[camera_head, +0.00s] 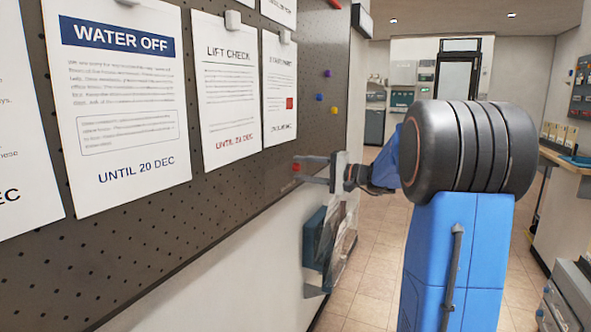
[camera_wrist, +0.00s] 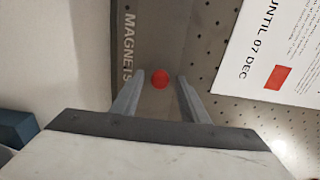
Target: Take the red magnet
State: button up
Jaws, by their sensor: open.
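The red magnet (camera_wrist: 160,79) shows in the wrist view as a small round disc on the board, beside the word "MAGNETS". It lies between the tips of my gripper (camera_wrist: 159,80), whose two fingers stand apart on either side of it. I cannot see either finger touching it. In the head view my gripper (camera_head: 308,168) reaches left to the lower right part of the board, and the red magnet (camera_head: 296,167) shows as a small red spot at the fingertips.
The dark perforated board (camera_head: 225,195) carries several paper notices, including a "WATER OFF" sheet (camera_head: 120,100). Blue (camera_head: 319,97) and yellow (camera_head: 334,110) magnets sit higher up. A blue-grey box (camera_head: 313,238) is on the wall below my gripper. Tiled floor is open behind.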

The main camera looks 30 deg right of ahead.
jog(key=c, duration=1)
jog(key=shift+v, duration=1.55)
jog(key=shift+v, duration=3.45)
